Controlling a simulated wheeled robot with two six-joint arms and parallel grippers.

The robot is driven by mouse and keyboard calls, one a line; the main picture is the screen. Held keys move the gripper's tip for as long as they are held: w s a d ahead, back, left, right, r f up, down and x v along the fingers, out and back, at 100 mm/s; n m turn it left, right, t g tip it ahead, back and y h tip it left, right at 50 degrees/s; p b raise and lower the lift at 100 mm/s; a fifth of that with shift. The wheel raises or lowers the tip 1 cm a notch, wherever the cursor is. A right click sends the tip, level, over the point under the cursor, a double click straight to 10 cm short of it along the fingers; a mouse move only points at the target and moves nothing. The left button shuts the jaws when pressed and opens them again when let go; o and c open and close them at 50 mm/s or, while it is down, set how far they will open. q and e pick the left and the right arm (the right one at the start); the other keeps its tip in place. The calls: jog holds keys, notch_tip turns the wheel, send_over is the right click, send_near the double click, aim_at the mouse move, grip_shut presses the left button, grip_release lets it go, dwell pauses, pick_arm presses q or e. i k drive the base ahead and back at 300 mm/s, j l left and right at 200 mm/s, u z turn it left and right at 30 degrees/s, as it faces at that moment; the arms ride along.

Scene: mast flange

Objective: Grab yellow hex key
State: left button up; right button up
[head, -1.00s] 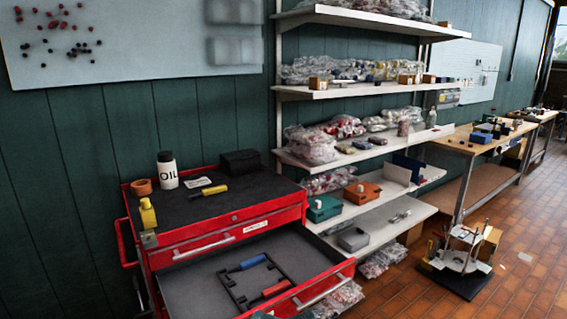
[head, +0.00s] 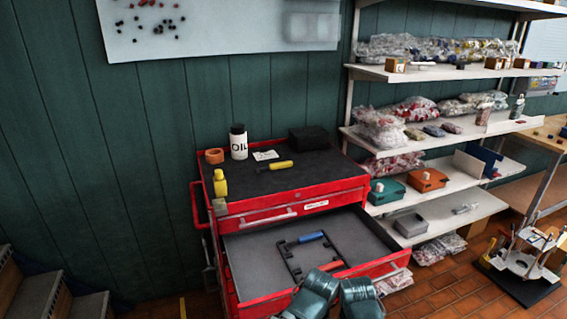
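A yellow-handled tool (head: 277,165), which looks like the yellow hex key, lies on the black top of the red tool chest (head: 290,207). Its thin dark end points left. A blue-handled piece (head: 311,237) lies on a black frame (head: 296,262) in the open drawer (head: 255,260). Teal parts of my own arms show at the bottom centre, over the drawer's front edge. No gripper fingers can be made out, and nothing of mine is near the yellow tool.
On the chest top stand an oil bottle (head: 238,143), an orange tape roll (head: 214,156), a black box (head: 309,138) and a yellow item (head: 220,183) at the front left corner. Shelves (head: 440,146) stand to the right. Wooden steps (head: 40,290) are at lower left.

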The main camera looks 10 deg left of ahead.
aim_at(287, 164)
jog(key=i+j+z, duration=0.1)
jog(key=j, duration=0.5)
jog(key=i+j+z, duration=0.1)
jog(key=j, duration=0.55)
jog(key=i+j, duration=0.1)
jog(key=j, duration=0.55)
jog(key=z, duration=0.05)
